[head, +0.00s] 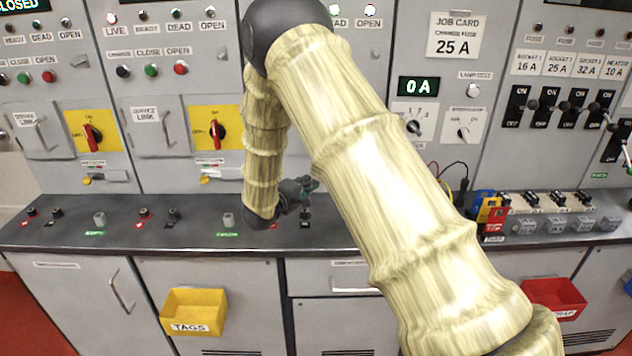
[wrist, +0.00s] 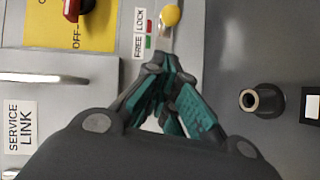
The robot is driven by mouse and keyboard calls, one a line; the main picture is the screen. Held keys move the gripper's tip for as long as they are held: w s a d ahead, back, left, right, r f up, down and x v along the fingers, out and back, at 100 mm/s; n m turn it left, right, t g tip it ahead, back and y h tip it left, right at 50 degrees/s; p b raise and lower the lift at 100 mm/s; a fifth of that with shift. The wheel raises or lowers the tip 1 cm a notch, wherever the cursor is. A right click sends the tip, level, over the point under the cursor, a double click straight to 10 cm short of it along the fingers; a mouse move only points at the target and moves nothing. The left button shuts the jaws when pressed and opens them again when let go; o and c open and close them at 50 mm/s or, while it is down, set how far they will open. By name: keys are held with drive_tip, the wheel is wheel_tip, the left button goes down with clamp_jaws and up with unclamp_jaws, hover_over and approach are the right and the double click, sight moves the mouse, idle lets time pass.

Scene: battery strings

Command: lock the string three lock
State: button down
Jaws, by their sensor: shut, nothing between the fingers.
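The string three lock shows in the wrist view as a small slider with a yellow knob (wrist: 169,16). Its FREE/LOCK label (wrist: 140,32) has a green and a red mark. The knob is beside the LOCK end with the red mark; the slider's lower part is close to my fingertips. My gripper (wrist: 156,72) is shut and empty, its teal fingers just below the knob in the picture and apart from it. In the head view my gripper (head: 303,187) is small and dark in front of the third panel, and my arm hides that panel and its lock.
In the wrist view, a red rotary switch (wrist: 76,8) on a yellow plate and a service link handle (wrist: 58,77) are at left; a dark terminal (wrist: 262,100) is at right. In the head view, the bench (head: 330,236) carries several terminals, and a yellow tags bin (head: 193,312) hangs below.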

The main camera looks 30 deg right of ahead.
drive_tip(key=shift+b+v, duration=0.4)
drive_tip(key=shift+v, duration=2.3)
